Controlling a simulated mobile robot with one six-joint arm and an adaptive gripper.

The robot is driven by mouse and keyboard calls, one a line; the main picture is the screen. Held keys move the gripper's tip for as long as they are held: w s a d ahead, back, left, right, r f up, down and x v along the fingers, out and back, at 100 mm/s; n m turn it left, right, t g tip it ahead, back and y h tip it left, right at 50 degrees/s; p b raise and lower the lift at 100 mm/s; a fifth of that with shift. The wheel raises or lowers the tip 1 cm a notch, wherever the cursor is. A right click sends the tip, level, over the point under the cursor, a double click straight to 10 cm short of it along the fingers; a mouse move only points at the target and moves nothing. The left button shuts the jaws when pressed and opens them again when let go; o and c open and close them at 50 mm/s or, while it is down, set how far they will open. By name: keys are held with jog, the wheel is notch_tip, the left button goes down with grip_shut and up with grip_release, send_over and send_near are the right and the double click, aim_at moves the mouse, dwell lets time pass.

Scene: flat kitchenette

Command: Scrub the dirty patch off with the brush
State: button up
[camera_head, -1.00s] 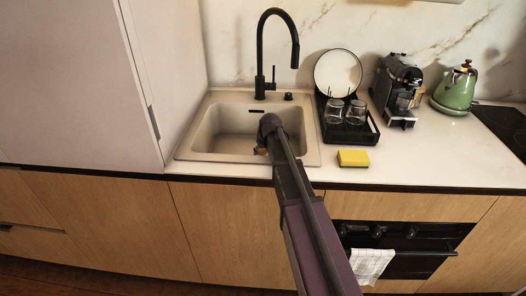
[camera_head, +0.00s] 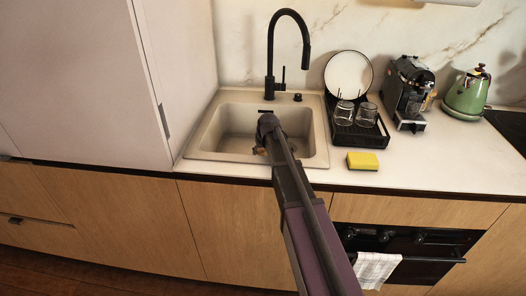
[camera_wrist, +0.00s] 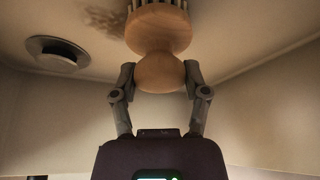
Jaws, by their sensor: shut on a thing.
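My gripper (camera_wrist: 160,84) is shut on the round wooden handle of a brush (camera_wrist: 158,32) in the wrist view. A brown dirty patch (camera_wrist: 103,17) shows on the sink floor, to the left of the brush head and above the drain (camera_wrist: 57,53). In the head view my arm reaches into the beige sink (camera_head: 205,135); my own arm hides the gripper's fingers and most of the brush.
A black faucet (camera_head: 270,55) stands behind the sink. To the right are a yellow sponge (camera_head: 362,161), a black dish rack (camera_head: 374,138) with glasses and a plate, a coffee machine (camera_head: 406,92) and a green kettle (camera_head: 466,95). A tall cabinet (camera_head: 85,85) stands left of the sink.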

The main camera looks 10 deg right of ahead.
jog(key=shift+w+d, duration=0.1)
jog(key=shift+w, duration=0.05)
jog(key=shift+w+d, duration=0.3)
jog(key=shift+w, duration=0.55)
jog(key=shift+s+d, duration=0.3)
jog(key=shift+d, duration=0.55)
jog(key=shift+s+d, duration=0.3)
jog(key=shift+d, duration=0.55)
jog(key=shift+d, duration=0.15)
jog(key=shift+s+d+f, duration=0.1)
jog(key=shift+s+d, duration=0.2)
jog(key=shift+d, duration=0.55)
jog(key=shift+s+d+f, duration=0.1)
jog(key=shift+s+d, duration=0.2)
jog(key=shift+d, duration=0.5)
jog(key=shift+d, duration=0.1)
